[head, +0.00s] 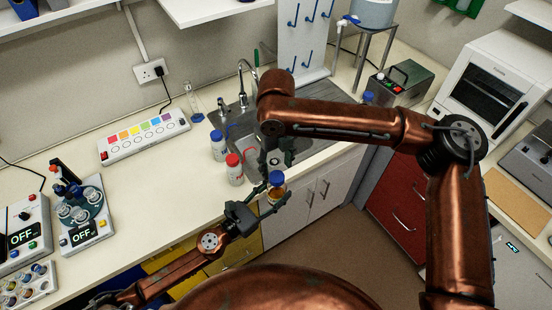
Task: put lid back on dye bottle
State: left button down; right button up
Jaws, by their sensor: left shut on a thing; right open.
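The dye bottle (275,194) is small and clear with orange liquid, held upright in front of the counter edge. My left gripper (266,207) is shut on its body. A blue lid (276,178) shows at the bottle's mouth; whether it is fully seated I cannot tell. My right gripper (276,160) hangs down from the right arm just above the lid. It is open, and its dark fingers are hard to make out against the sink. I cannot tell whether they touch the lid.
A blue-capped bottle (218,147) and a red-capped bottle (235,170) stand on the counter left of the sink (245,130). A coloured-button panel (143,137) and a device with vials (84,213) are further left. The floor (340,250) is clear.

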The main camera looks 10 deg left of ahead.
aim_at(277, 176)
jog(key=shift+f, duration=2.45)
jog(key=shift+c, duration=0.3)
